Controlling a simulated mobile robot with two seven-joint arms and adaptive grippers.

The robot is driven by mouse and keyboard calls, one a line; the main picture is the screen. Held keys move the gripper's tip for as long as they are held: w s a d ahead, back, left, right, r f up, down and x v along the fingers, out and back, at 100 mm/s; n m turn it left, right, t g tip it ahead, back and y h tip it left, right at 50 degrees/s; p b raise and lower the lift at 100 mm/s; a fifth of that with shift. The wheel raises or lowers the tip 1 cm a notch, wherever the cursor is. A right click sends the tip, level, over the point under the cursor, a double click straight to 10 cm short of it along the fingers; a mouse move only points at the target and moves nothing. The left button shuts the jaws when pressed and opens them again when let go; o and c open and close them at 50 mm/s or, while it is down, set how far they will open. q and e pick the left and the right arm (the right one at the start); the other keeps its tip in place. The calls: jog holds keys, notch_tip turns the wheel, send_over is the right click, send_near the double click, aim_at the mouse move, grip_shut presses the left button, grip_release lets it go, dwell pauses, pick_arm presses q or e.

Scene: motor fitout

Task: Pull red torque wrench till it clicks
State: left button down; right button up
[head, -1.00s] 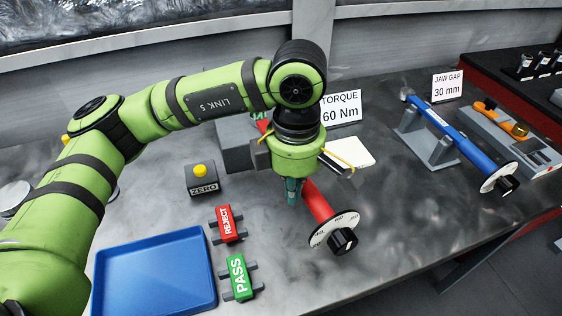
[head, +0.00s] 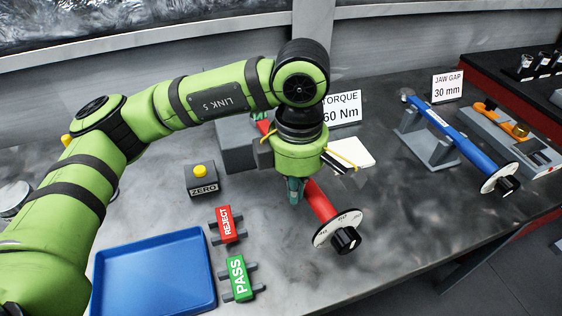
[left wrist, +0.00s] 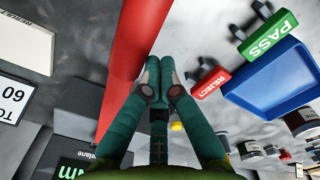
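The red torque wrench (head: 320,203) lies over the grey bench, with a white dial and black knob (head: 345,239) at its near end. Its far part is hidden behind my left arm in the head view. My left gripper (head: 296,194) points down at the left side of the red handle. My right gripper is not in view.
A sign reading 60 Nm (head: 342,107) stands behind the wrench. A ZERO button box (head: 201,181), REJECT (head: 227,222) and PASS (head: 239,276) blocks and a blue tray (head: 154,272) are to the left. A blue wrench (head: 450,130) rests on a stand at right.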

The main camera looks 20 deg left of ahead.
pick_arm(q)
jog(key=shift+s+a+b, duration=0.4)
jog(key=shift+s+a, duration=0.2)
jog(key=shift+a, duration=0.3)
jog(key=shift+s+a+b, duration=0.4)
jog(key=shift+s+a, duration=0.2)
jog(key=shift+a, duration=0.25)
jog(key=shift+r, duration=0.1)
notch_tip(320, 180, up, 9)
jog(key=p, duration=0.4)
